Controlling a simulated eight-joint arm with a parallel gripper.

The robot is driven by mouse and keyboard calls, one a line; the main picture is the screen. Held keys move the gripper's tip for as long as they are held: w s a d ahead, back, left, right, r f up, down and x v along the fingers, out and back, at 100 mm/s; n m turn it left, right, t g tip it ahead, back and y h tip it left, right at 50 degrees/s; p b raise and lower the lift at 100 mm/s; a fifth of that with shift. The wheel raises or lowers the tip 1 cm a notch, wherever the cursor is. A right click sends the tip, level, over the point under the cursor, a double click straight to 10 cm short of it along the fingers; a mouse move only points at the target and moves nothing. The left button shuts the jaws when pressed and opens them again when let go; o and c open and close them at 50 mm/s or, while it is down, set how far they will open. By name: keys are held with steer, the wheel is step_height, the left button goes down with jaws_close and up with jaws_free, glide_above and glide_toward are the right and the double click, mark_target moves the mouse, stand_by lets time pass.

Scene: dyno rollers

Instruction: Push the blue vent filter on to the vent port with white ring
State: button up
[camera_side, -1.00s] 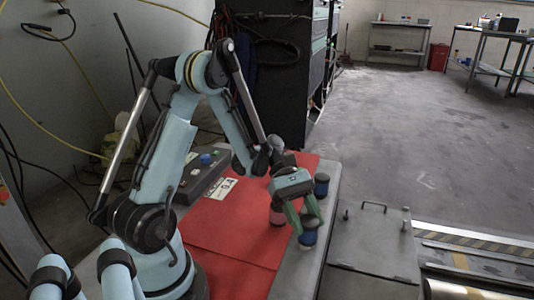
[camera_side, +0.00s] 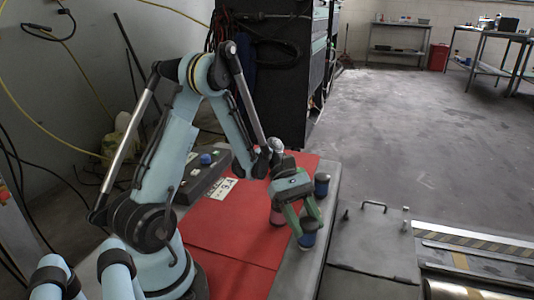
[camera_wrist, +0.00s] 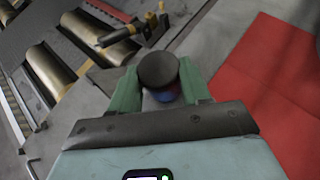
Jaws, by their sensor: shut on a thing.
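My gripper (camera_side: 309,228) points down over the near right edge of the red mat. Its green fingers (camera_wrist: 159,98) are shut on the blue vent filter (camera_side: 308,240), which has a dark round top (camera_wrist: 158,67) in the wrist view. The filter looks upright. Its lower end and whatever is under it are mostly hidden, so I cannot tell how it sits on a port. Another dark blue, round piece (camera_side: 321,186) stands behind my gripper. A pinkish-red one (camera_side: 277,214) stands to its left. I cannot make out the white ring clearly.
The red mat (camera_side: 228,228) covers much of the grey bench. A control box with a blue knob (camera_side: 206,159) stands at its back left. A grey metal plate with a handle (camera_side: 375,240) and rollers (camera_side: 470,290) lie to the right.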

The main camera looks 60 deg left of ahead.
steer(key=shift+o, duration=0.4)
steer(key=shift+a+f, duration=0.2)
steer(key=shift+f, duration=0.65)
steer(key=o, duration=1.1)
steer(key=shift+o, duration=0.2)
steer(key=shift+s, duration=0.1)
steer(key=shift+h, duration=0.5)
steer(key=r, duration=0.2)
steer(key=d+r, duration=0.1)
steer(key=r, duration=0.1)
steer(key=w+r, duration=0.1)
steer(key=r, duration=0.1)
steer(key=shift+d+r, duration=0.15)
steer(key=shift+r, duration=0.2)
steer(key=s+d+r, duration=0.5)
steer(key=d+r, duration=0.1)
steer(key=d, duration=0.4)
steer(key=shift+s+d+r, duration=0.15)
steer(key=shift+s+r, duration=0.15)
steer(key=shift+r, duration=0.05)
